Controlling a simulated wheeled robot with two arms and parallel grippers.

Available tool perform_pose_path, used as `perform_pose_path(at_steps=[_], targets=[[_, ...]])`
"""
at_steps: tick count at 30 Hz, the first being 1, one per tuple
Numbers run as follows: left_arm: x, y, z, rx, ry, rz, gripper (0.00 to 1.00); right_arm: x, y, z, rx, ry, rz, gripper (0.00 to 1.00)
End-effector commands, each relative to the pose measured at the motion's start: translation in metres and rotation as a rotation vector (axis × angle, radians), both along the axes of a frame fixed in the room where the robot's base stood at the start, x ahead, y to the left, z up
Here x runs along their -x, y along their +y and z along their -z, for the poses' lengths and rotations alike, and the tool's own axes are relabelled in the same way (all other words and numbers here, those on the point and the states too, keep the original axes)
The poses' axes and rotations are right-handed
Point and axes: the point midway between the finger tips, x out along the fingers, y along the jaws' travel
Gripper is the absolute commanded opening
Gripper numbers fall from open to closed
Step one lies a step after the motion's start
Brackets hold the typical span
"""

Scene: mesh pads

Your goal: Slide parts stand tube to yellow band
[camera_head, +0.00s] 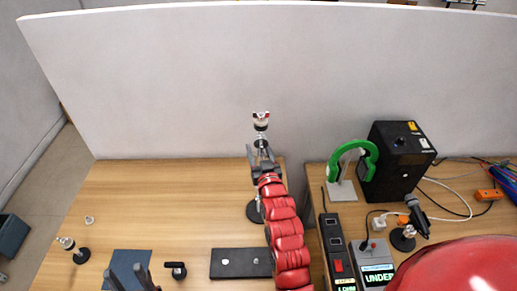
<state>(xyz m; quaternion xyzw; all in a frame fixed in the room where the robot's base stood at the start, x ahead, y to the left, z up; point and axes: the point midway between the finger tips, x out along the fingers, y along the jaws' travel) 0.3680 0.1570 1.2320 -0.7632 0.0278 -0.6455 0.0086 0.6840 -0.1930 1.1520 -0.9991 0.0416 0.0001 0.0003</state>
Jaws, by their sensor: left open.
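The parts stand stands upright near the back edge of the table, with a round black base (254,212) and a dark red and white top (261,119). Its pole runs up past my gripper, with a silver tube-like part (260,141) below the top. My left gripper (261,153) is open at the end of a red arm reaching up the middle. Its fingers are at the pole, one to each side in the picture. Whether they touch it I cannot tell. The gripper and arm hide much of the pole. I cannot make out a yellow band. My right gripper is not in view.
A black box (396,162), a green ring-shaped thing (368,163) and a microphone-like stand (402,239) are on the right. A dark plate (236,263) lies beside my arm. A white panel (180,90) rises behind.

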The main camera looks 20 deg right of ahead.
Motion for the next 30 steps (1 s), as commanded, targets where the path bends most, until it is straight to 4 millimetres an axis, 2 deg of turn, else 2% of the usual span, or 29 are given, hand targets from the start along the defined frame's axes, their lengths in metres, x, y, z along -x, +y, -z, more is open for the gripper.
perform_pose_path(at_steps=[1,10,30], targets=[[0.0000,0.0000,0.0001,0.000,0.000,0.000,0.50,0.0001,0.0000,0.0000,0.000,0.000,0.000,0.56],[-0.0001,0.0000,0.0001,0.000,0.000,0.000,0.50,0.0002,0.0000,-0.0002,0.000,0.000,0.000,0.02],[0.0001,0.0000,0.0000,0.000,0.000,0.000,0.50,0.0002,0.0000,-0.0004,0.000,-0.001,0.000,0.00]])
